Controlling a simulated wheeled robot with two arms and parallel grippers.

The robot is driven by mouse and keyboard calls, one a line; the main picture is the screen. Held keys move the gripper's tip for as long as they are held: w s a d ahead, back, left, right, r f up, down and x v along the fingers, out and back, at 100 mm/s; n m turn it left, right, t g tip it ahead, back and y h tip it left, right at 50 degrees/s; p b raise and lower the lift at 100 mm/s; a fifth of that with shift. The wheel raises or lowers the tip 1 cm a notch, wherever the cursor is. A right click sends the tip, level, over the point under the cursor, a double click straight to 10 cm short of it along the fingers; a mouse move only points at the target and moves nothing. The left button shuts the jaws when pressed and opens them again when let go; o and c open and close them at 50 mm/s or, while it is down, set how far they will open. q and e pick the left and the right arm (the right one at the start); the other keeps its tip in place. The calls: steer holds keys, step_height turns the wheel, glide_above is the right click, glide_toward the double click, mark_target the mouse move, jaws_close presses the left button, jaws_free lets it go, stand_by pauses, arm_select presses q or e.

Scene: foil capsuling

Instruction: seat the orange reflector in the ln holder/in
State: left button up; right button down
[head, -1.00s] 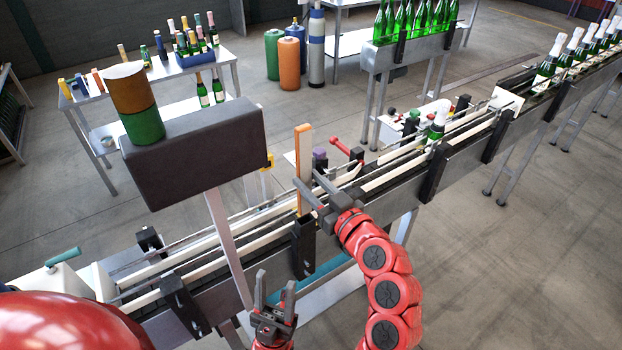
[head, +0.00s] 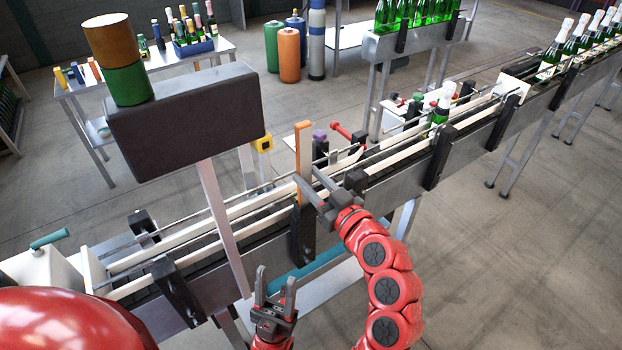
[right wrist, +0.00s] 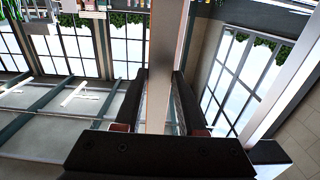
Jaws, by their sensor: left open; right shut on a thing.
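The orange reflector (head: 303,143) is a thin upright bar above the near side of the conveyor. My right gripper (head: 303,187) is shut on its lower part; in the right wrist view the bar (right wrist: 161,70) runs between the two fingers (right wrist: 158,105). A black bracket (head: 301,236) on the conveyor's near side stands just below the bar and may be the holder. The bar's lower end is close to the bracket's top; I cannot tell whether they touch. My left gripper (head: 273,292) is open and empty, lower and in front of the conveyor.
The conveyor (head: 400,178) runs diagonally, with rails and black brackets. A dark box on a post (head: 190,115) carries an amber and green lamp (head: 117,55) at left. A green bottle (head: 440,108) stands on the line. The floor at right (head: 510,270) is clear.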

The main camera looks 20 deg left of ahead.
steer(key=shift+f, duration=0.4)
steer(key=shift+c, duration=2.1)
jaws_free()
steer(key=shift+s+d+f+b, duration=0.15)
steer(key=shift+s+d+b, duration=0.25)
steer(key=shift+d+b, duration=0.15)
steer(key=p+v, duration=0.9)
steer(key=v, duration=0.7)
